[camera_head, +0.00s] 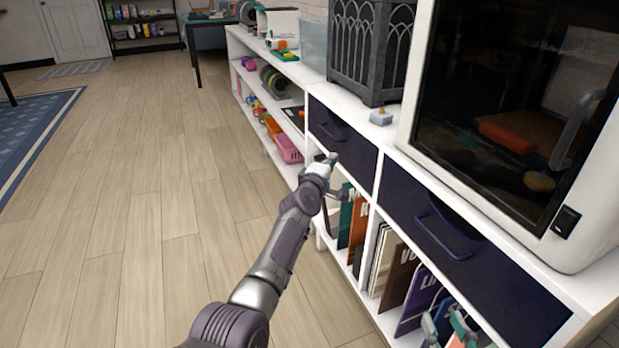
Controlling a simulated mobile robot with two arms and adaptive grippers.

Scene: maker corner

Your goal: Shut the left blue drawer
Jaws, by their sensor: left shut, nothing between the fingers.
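The left blue drawer (358,157) is a dark navy front with a bar handle (334,132), set in the white cabinet. Its front looks flush or nearly flush with the cabinet; a small gap would be hard to tell. My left gripper (328,159) is shut and empty, just in front of the drawer's lower part. I cannot tell whether it touches. My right gripper (446,326) shows at the bottom edge, its fingers apart, low in front of the cabinet; the rest of it is cut off.
A second navy drawer (500,275) with a bar handle sits to the right, its front looking flush. Folders (359,222) stand in the compartments below. A dark lantern-like box (362,50) and a white glass-doored machine (585,225) stand on top. The wooden floor at left is clear.

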